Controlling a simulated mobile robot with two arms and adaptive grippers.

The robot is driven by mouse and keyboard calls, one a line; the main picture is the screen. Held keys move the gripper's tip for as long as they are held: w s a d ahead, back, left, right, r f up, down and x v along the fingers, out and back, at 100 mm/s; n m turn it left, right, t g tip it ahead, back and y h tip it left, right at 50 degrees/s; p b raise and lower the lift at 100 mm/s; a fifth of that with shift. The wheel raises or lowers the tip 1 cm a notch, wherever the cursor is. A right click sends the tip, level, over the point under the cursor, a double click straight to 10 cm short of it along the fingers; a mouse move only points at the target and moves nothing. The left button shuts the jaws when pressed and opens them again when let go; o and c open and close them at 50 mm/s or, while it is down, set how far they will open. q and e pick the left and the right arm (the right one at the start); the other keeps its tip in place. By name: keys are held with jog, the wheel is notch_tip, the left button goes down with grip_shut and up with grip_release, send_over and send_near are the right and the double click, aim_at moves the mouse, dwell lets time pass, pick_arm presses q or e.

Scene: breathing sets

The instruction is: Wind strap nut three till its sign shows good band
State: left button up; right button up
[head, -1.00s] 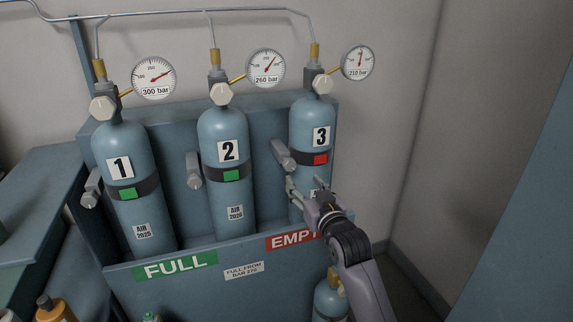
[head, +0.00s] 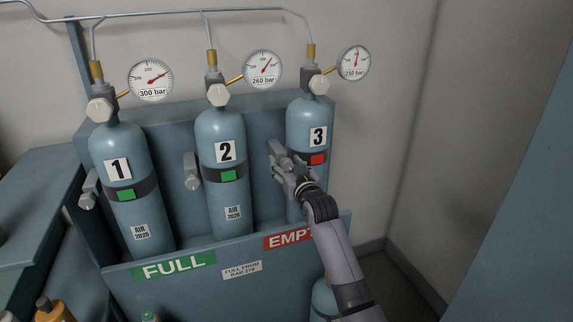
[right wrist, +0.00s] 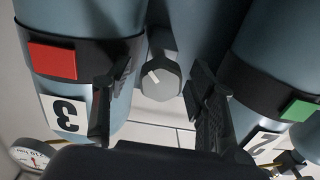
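Cylinder 3 (head: 306,125) stands at the right of the rack, with a dark strap around it. The strap's sign (head: 317,159) shows red; it also shows red in the right wrist view (right wrist: 52,60). Strap nut three (head: 277,150) is a grey knob left of that cylinder. In the right wrist view the nut (right wrist: 160,82) has a white mark on its face. My right gripper (head: 286,166) is at the nut. Its fingers (right wrist: 158,100) are open, one on each side of the nut in the picture, with gaps visible. My left gripper is out of view.
Cylinders 1 (head: 120,150) and 2 (head: 221,135) stand to the left with green signs and their own strap nuts. Pressure gauges (head: 353,63) hang above. The wall at right is clear.

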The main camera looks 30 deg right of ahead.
jog(key=c, duration=1.1)
jog(key=shift+c, duration=0.2)
jog(key=shift+r+m+p, duration=0.1)
jog(key=shift+m+p, duration=1.4)
jog(key=shift+m, duration=0.3)
jog(key=shift+d+m+p, duration=0.15)
jog(key=shift+m+p, duration=1)
jog(key=shift+m, duration=1.15)
jog(key=o, duration=1.2)
jog(key=shift+c, duration=0.2)
